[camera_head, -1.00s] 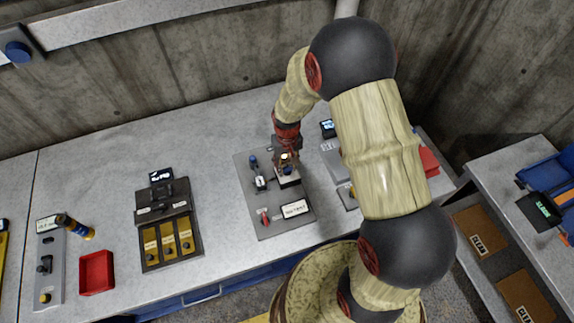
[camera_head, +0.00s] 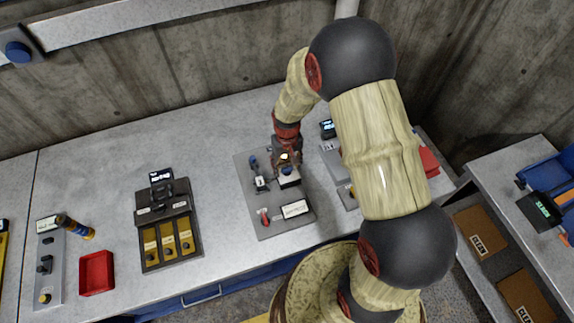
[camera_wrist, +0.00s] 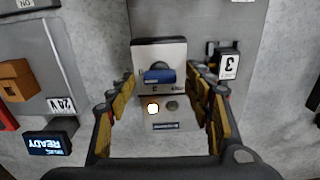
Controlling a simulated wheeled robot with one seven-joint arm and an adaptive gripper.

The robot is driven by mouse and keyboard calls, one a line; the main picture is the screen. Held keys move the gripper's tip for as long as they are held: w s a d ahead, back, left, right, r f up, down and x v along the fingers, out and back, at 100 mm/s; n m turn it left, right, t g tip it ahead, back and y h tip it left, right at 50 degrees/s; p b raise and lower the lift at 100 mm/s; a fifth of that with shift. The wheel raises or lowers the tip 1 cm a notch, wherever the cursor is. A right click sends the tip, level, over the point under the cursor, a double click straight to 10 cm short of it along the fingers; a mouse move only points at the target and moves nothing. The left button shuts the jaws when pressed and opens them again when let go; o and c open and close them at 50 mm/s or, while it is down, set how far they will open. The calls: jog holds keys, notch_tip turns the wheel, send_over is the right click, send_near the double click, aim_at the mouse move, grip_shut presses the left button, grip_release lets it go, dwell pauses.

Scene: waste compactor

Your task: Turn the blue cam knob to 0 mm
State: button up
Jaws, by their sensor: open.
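The blue cam knob (camera_wrist: 159,77) is a short bar lying roughly crosswise in the wrist view, on a pale block with a dark dial. It also shows as a small blue spot below my gripper in the head view (camera_head: 287,170). My gripper (camera_wrist: 160,92) is open, with one yellow-and-black finger to each side of the knob in the picture. Nothing is visibly held between the fingers. I cannot tell whether either finger touches the knob. The scale marks are too small to read.
The knob's block sits on a grey panel (camera_head: 262,218) with a blue-topped lever (camera_head: 253,162) and a red lever (camera_head: 265,217). A black piece marked 3 (camera_wrist: 229,66) is close to the right finger. A red tray (camera_head: 96,272) lies at left on the table.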

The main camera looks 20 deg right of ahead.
aim_at(287, 168)
notch_tip(287, 168, up, 12)
dwell(0.5)
dwell(0.4)
jog(key=s+r+t+b, duration=0.2)
jog(key=s+r+b, duration=0.4)
jog(key=s, duration=0.4)
jog(key=s+r+t+b, duration=0.3)
jog(key=s+r+b, duration=0.3)
jog(key=s, duration=0.4)
jog(key=shift+s+t+b, duration=0.3)
jog(key=shift+s+b, duration=0.05)
jog(key=shift+b, duration=0.05)
jog(key=shift+r, duration=0.1)
dwell(1.0)
